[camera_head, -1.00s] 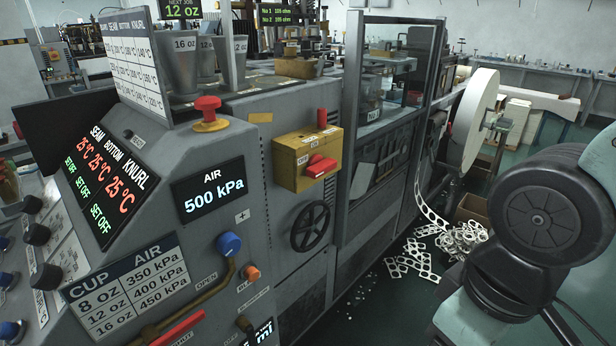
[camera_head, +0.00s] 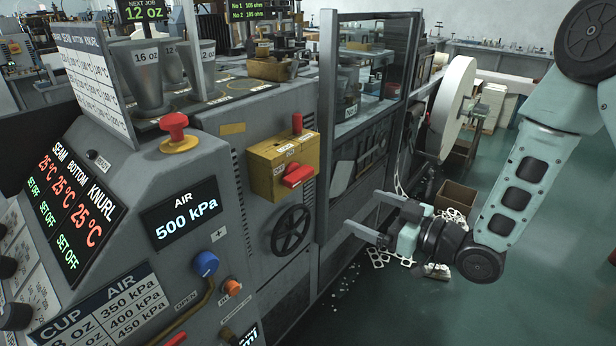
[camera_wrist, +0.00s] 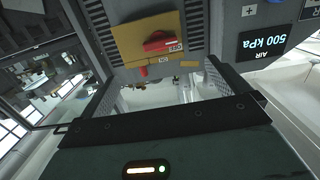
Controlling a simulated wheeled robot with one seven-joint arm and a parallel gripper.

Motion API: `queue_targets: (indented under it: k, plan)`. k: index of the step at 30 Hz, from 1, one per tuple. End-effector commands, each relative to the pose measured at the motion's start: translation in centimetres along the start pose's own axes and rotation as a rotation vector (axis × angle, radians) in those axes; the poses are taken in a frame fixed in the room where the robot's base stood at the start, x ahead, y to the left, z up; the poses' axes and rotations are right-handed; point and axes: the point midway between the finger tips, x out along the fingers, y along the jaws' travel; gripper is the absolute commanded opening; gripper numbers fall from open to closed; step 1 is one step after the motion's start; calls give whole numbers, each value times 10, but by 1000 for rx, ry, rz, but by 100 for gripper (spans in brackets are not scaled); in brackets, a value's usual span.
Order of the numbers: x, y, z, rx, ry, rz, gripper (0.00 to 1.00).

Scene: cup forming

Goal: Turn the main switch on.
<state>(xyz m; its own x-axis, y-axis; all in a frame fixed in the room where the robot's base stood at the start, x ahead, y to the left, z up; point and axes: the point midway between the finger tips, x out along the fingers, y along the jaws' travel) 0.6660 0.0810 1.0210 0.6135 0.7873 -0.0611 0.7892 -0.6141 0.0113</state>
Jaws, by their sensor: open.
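The main switch is a yellow box (camera_head: 265,160) on the grey machine's side, with a red handle (camera_head: 297,176) on its front and a short red post (camera_head: 297,123) on top. In the wrist view the yellow box (camera_wrist: 130,42) and red handle (camera_wrist: 160,42) appear upside down. A small label by the handle seems to read OFF. My gripper (camera_head: 360,210) is open and empty, to the right of and below the box, with its fingers pointing left toward the machine. It is apart from the handle; the wrist view (camera_wrist: 160,82) shows nothing between the fingers.
A black handwheel (camera_head: 291,230) sits below the box. A glazed cabinet frame (camera_head: 327,130) stands just right of the box. A red mushroom button (camera_head: 174,126), blue knob (camera_head: 205,263) and air display (camera_head: 181,212) are to the left.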

Motion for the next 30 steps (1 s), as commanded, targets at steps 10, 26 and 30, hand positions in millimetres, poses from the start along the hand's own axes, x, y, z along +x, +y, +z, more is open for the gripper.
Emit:
queue_targets:
  k: [10,26,30]
  plan:
    - [22,2,-8,11,64,-4,100]
    - [130,2,-15,11,62,-1,100]
    - [151,3,-15,11,62,0,100]
